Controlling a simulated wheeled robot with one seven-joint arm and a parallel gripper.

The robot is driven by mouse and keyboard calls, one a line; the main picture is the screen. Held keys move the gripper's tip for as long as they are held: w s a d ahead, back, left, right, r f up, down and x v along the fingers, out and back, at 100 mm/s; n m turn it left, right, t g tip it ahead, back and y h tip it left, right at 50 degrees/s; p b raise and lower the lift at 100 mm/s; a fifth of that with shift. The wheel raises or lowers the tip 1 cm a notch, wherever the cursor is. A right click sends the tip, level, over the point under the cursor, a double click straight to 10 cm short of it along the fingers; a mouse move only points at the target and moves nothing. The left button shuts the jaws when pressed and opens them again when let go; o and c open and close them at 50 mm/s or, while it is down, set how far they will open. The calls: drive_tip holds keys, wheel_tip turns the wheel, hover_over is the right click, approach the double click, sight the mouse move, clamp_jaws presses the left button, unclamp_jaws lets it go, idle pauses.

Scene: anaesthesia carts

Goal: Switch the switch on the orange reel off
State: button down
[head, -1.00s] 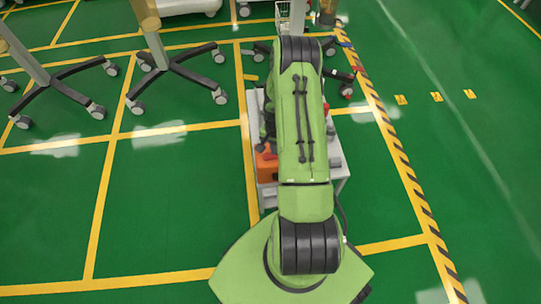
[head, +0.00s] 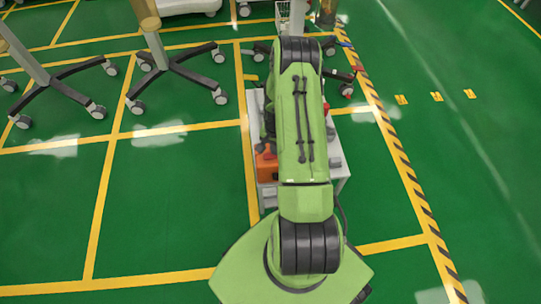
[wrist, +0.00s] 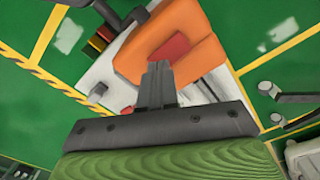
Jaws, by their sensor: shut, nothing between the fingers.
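The orange reel (wrist: 205,60) fills the upper middle of the wrist view, and a red block-like part (wrist: 169,49) shows on it. I cannot tell whether this red part is the switch, or which way the switch is set. My gripper (wrist: 157,68) is shut and empty, its tips in front of the reel's near side, by the red part in the picture. Whether they touch it is unclear. In the head view the orange reel (head: 266,165) shows only partly, left of my arm, which hides the gripper.
The reel sits on a pale cart top (head: 337,183), mostly hidden under my arm. Black, red and yellow items (wrist: 103,38) lie beside the reel. Wheeled stand bases (head: 167,65) are at the upper left.

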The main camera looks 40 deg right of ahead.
drive_tip(key=shift+f+b, duration=0.45)
drive_tip(key=shift+f, duration=0.4)
drive_tip(key=shift+r, duration=0.1)
wheel_tip(320, 180, up, 7)
drive_tip(key=p, duration=0.5)
idle(0.4)
